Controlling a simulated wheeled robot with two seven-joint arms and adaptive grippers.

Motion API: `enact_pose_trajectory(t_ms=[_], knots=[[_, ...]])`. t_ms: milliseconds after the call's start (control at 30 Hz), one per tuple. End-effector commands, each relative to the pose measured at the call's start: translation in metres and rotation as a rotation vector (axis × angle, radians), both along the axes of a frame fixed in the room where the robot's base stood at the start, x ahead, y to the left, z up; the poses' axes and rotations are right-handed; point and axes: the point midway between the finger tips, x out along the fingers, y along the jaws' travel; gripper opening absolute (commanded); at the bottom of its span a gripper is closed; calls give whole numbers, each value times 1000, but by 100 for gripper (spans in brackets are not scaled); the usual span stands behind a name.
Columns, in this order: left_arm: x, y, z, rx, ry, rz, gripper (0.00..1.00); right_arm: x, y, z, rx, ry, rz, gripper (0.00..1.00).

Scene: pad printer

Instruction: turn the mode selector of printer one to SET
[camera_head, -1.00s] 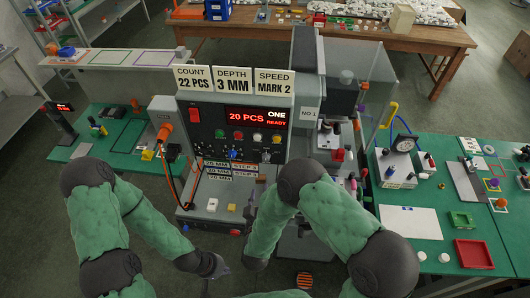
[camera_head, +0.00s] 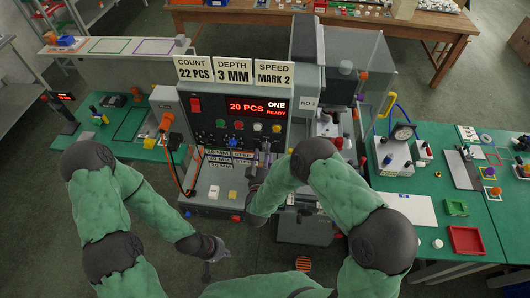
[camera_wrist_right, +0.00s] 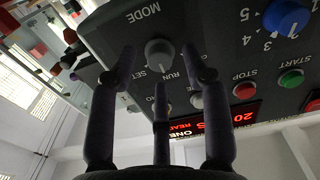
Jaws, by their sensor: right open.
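Printer one (camera_head: 236,117) stands in the middle, its red display reading 20 PCS, ONE, READY. In the right wrist view the mode selector (camera_wrist_right: 158,52) is a round grey knob on the dark panel, with the words MODE, SET and RUN around it upside down. I cannot tell where its pointer stands. My right gripper (camera_head: 262,160) is open in front of the panel. Its fingers (camera_wrist_right: 160,66) stand on either side of the knob in the wrist picture, apparently short of it. In the head view the arm and gripper hide the knob. My left gripper (camera_head: 214,255) hangs low, its fingers unclear.
A blue numbered knob (camera_wrist_right: 288,17), a green start button (camera_wrist_right: 291,79) and a red stop button (camera_wrist_right: 245,91) share the panel. A clear guard (camera_head: 352,65) and green benches (camera_head: 470,230) lie to the right.

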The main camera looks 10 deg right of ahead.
Motion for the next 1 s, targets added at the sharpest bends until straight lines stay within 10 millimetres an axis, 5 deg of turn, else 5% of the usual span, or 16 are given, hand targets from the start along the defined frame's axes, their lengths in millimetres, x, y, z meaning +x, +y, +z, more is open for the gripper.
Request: enact_pose_trajectory(t_ms=[433,600,1000], knots=[[0,0,0,0,0,0,0,10,-3,0,-1,1,0,48],[0,0,0,0,0,0,0,9,-3,0,-1,1,0,0],[0,0,-4,0,0,0,0,9,-3,-1,34,-9,1,0]])
